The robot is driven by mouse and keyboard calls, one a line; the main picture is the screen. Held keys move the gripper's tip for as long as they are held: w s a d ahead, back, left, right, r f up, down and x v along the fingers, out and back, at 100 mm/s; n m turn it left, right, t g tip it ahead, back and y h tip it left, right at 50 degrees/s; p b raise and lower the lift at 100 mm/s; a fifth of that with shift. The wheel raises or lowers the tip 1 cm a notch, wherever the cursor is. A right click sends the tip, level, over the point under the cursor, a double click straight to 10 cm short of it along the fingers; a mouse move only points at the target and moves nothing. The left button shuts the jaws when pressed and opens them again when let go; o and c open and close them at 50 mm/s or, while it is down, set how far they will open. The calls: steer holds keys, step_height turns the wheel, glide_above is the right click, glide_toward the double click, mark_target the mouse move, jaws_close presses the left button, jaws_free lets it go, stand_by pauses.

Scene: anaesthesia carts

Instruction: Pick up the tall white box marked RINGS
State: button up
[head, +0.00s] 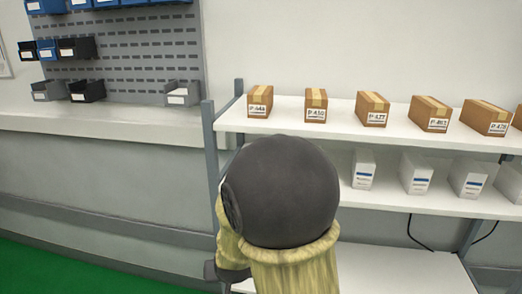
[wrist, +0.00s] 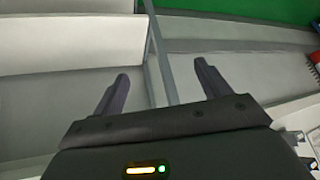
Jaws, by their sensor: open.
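Several white boxes stand in a row on the middle shelf in the head view, among them one at the left (head: 363,170), one beside it (head: 416,174) and one further right (head: 468,178). Each has a small blue-marked label, too small to read, so I cannot tell which, if any, is marked RINGS. My gripper (wrist: 161,72) is open in the wrist view, with nothing between its two fingers. No white box shows between or close ahead of the fingers. In the head view my arm hides part of the shelves, and the gripper itself does not show.
Several brown cartons (head: 316,105) with printed labels line the upper shelf (head: 280,126). A grey rack post (head: 211,150) stands left of my arm; a grey post (wrist: 160,55) also crosses the wrist view. Bins (head: 76,48) hang on a panel at upper left. Green floor (head: 40,270) is clear.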

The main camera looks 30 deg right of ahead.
steer(key=w+d+r+m+t+h+p, duration=0.2)
steer(key=w+d+r+t+h+p, duration=0.1)
steer(key=r, duration=0.6)
steer(key=w+d+r+m+t+h+p, duration=0.2)
steer(key=w+d+r+t+h+p, duration=0.2)
steer(key=r, duration=0.5)
steer(key=w+d+h+p, duration=0.2)
steer(key=d+h+p, duration=0.1)
steer(key=shift+w+m+h, duration=0.3)
steer(key=shift+f, duration=0.1)
